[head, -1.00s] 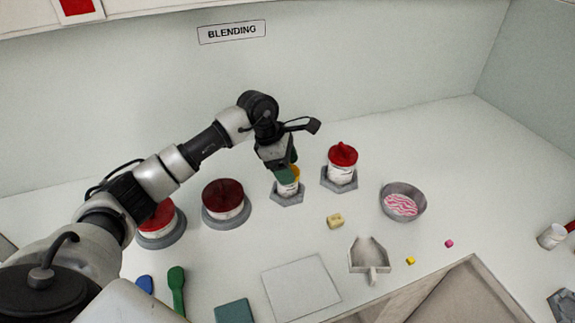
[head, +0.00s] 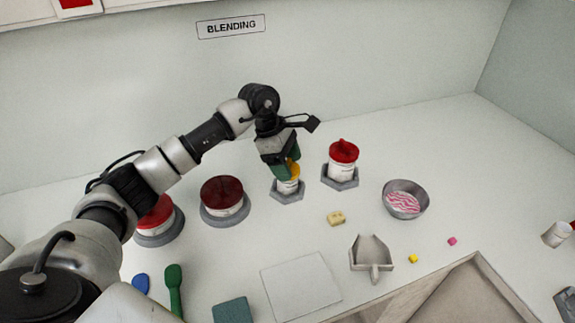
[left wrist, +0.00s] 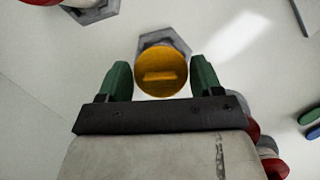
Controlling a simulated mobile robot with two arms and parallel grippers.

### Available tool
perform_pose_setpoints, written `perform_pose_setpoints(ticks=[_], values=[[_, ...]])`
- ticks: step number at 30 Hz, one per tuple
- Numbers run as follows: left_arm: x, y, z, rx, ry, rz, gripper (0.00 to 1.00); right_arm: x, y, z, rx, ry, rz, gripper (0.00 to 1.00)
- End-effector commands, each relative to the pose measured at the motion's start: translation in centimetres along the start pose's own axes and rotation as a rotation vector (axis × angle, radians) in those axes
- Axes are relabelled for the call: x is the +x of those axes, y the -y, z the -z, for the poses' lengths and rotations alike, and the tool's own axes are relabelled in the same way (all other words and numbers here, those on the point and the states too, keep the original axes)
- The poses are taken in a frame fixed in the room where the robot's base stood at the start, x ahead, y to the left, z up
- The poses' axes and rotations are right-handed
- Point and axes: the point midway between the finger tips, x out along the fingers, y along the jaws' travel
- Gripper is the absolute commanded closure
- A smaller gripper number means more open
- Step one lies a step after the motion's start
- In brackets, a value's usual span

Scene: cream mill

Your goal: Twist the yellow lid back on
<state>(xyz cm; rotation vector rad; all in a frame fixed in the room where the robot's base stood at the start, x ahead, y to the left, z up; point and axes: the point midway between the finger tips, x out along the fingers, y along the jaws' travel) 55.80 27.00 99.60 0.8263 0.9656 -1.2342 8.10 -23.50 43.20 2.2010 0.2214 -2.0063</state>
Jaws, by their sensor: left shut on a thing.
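The yellow lid (head: 293,171) is at the mouth of a small white jar (head: 288,187), which stands upright in a grey hexagonal holder (head: 288,197). My left gripper (head: 285,168) comes down from above, its green fingers on either side of the lid and shut on it. In the left wrist view the round lid (left wrist: 162,72) with its raised bar faces the camera between the fingers (left wrist: 162,80), hiding the jar. Whether the lid is seated on the threads cannot be told. My right gripper is not in view.
A red-lidded jar (head: 341,165) stands close on the right, with a grey bowl (head: 418,206) beyond it. Two wide red-topped containers, one of them dark red (head: 222,195), stand on the left.

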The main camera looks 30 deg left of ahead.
Motion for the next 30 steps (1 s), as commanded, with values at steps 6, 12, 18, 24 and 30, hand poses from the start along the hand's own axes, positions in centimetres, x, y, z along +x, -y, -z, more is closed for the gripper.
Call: perform_pose_setpoints(ticks=[6, 12, 18, 24, 30], values=[[0.3, 0.0, 0.1, 0.141, -0.002, 0.060, 0.56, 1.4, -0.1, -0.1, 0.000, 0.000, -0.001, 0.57], [0.2, 0.0, 0.1, 0.222, -0.002, 0.095, 0.56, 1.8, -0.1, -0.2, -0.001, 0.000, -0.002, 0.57], [0.2, 0.1, 0.1, 0.227, -0.002, 0.098, 0.56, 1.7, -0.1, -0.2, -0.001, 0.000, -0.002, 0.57], [0.3, 0.0, 0.1, 0.253, -0.002, 0.109, 0.56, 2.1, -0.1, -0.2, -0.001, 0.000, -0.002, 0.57], [0.4, 0.0, 0.1, 0.380, -0.001, 0.160, 0.56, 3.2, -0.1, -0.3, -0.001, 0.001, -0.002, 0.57]])
